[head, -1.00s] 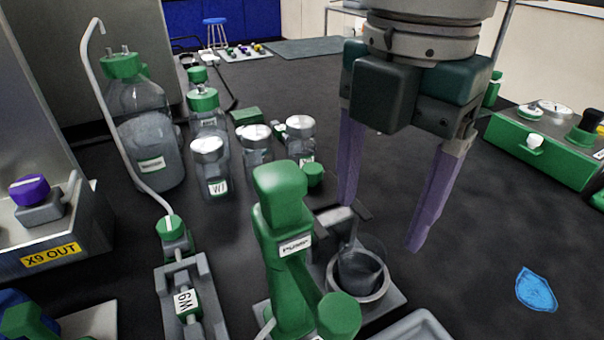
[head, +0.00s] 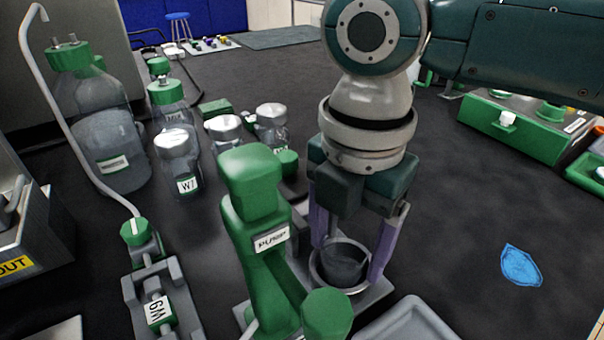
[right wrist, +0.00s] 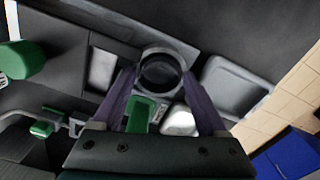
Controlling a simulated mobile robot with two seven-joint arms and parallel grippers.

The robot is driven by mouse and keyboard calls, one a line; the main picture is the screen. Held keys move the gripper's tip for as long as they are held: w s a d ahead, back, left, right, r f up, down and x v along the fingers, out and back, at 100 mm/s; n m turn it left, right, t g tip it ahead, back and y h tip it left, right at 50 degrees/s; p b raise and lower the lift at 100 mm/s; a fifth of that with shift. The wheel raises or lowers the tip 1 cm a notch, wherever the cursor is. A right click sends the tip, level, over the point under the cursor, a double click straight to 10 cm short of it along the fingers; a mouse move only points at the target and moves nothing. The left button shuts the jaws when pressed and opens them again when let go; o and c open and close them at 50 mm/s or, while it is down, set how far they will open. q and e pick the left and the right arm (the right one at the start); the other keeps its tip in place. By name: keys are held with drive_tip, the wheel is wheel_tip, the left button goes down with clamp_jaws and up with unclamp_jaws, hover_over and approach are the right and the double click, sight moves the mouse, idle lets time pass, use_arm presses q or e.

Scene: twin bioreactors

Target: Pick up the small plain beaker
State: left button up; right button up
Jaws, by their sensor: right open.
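The small plain beaker (head: 343,264) is a clear glass cup standing in a grey round holder (head: 331,287) just right of the green pump. It also shows as a dark round opening between my fingers in the right wrist view (right wrist: 160,72). My right gripper (head: 347,262) points down over the beaker, open. One purple finger is on its left side and the other on its right. I cannot tell whether the fingers touch the beaker or the holder. My left gripper is not in view.
The green pump (head: 255,215) stands close on the left. A grey tray (head: 405,322) lies at the front right. Several bottles with caps, one marked W7 (head: 180,165), stand behind. A blue patch (head: 521,265) lies on the open dark surface at right.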

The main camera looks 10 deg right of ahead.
drive_tip(key=shift+c, duration=0.3)
clamp_jaws()
idle(0.3)
